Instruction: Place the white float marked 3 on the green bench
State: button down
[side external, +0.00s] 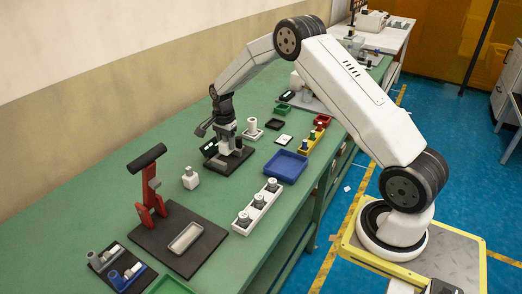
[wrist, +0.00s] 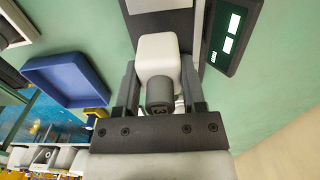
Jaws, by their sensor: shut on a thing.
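The white float marked 3 (wrist: 157,52) has a blocky white body and a grey round knob with a "3" on it. My gripper (wrist: 159,78) is shut on it, with one dark finger on each side. In the side external view my gripper (side external: 226,132) points down over a dark fixture (side external: 238,160), and the float (side external: 226,146) shows small between the fingers. The float is at the fixture; I cannot tell whether it touches it. The green bench (side external: 110,225) runs along the wall.
Another white float (side external: 190,178) stands on the bench in front of the fixture. A blue tray (side external: 285,167), a white rack (side external: 257,207) with several floats, and a red press (side external: 149,190) on a dark base are nearby. A display panel (wrist: 228,35) sits beside the fixture.

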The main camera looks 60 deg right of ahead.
aim_at(226, 150)
jog(key=shift+w+f, duration=0.25)
jog(key=shift+f, duration=1.6)
jog(key=shift+f, duration=0.15)
jog(key=shift+c, duration=0.9)
grip_release()
notch_tip(226, 150, up, 12)
jog(key=shift+r, duration=0.2)
